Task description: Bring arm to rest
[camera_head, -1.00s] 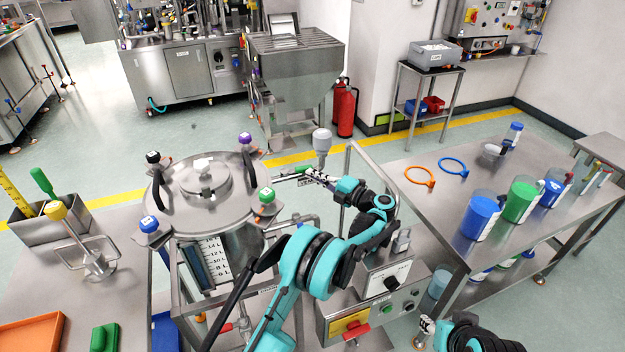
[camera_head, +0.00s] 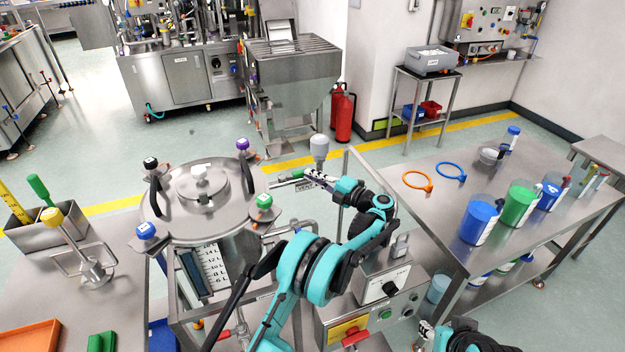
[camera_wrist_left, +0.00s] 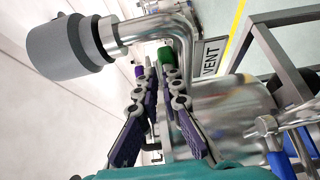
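My left arm reaches in over the front of the steel vessel (camera_head: 205,215). Its left gripper (camera_head: 310,177) is by the vent pipe, next to the green handle and the VENT label. In the left wrist view the two fingers of the left gripper (camera_wrist_left: 159,68) are apart with a narrow gap between the tips. The green handle (camera_wrist_left: 166,57) shows just beyond the tips; I see nothing clearly gripped. My right gripper (camera_head: 425,330) shows only in part at the bottom edge, and its fingers are too small to judge.
A grey vent cap (camera_wrist_left: 65,48) on a bent steel pipe (camera_wrist_left: 160,28) is close to the left fingers. A control box (camera_head: 385,290) stands below my left arm. The right table (camera_head: 430,205) holds blue and green beakers and two rings. The left table (camera_head: 60,285) holds trays and tools.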

